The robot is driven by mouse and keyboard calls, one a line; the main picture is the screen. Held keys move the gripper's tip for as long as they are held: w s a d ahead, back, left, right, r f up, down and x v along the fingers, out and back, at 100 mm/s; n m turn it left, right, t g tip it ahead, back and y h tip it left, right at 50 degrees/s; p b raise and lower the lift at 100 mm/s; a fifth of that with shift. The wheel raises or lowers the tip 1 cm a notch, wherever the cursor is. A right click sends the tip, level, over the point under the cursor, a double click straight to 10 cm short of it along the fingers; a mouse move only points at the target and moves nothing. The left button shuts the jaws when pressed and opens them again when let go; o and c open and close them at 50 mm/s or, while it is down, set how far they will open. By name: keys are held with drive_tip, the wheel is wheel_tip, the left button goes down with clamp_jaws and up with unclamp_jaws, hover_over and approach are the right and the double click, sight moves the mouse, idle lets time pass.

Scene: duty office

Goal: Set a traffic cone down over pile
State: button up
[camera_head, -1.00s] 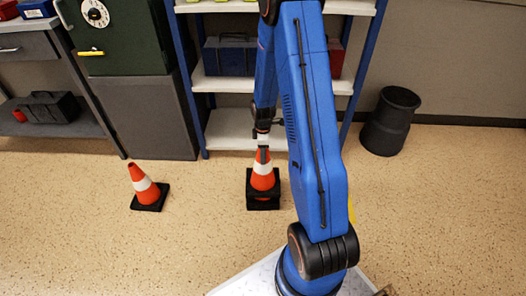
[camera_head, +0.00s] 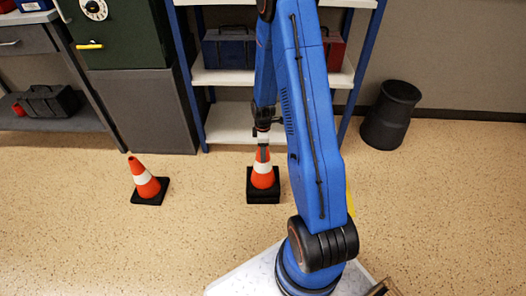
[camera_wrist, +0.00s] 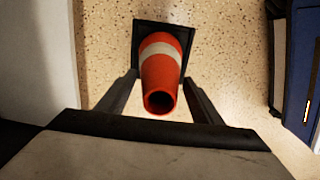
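My gripper (camera_head: 263,154) is at the upper part of an orange traffic cone (camera_head: 262,177) with a white band and black square base. In the wrist view the two fingers of my gripper (camera_wrist: 161,76) lie on either side of this cone (camera_wrist: 161,88), their tips close against its sides. The cone stands upright on the pile (camera_head: 263,199) under it. Only the stacked black bases of the pile show, with little or no gap between them; the lower cone's body is hidden inside the upper one.
Another traffic cone (camera_head: 143,181) stands alone on the floor to the left. A blue-framed shelf (camera_head: 230,122) stands behind the pile, with a grey cabinet (camera_head: 148,112) beside it. A black bin (camera_head: 391,115) is at the right. The floor around the pile is clear.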

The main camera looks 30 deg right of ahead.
drive_tip(key=shift+o, duration=1.1)
wheel_tip(320, 180, up, 17)
drive_tip(key=shift+r, duration=0.2)
idle(0.4)
drive_tip(key=s+a+r+m+t, duration=0.1)
drive_tip(key=s+a+r+m, duration=0.1)
drive_tip(key=s+a+r, duration=0.3)
drive_tip(key=s+a+r+m, duration=0.1)
drive_tip(key=s+r, duration=0.1)
drive_tip(key=r, duration=0.4)
drive_tip(key=s+a+r+m+t, duration=0.1)
drive_tip(key=s+a+r+m, duration=0.1)
drive_tip(key=s+a+r, duration=0.3)
drive_tip(key=s+a+r+m+t, duration=0.1)
drive_tip(key=s+a+r+m, duration=0.1)
drive_tip(key=s, duration=0.7)
drive_tip(key=s+a+r+m+t, duration=0.1)
drive_tip(key=s+r+m, duration=0.3)
drive_tip(key=s, duration=0.5)
wheel_tip(320, 180, up, 2)
drive_tip(key=shift+a+r+m+t, duration=0.25)
drive_tip(key=shift+a+m+t, duration=0.15)
drive_tip(key=shift+a, duration=0.5)
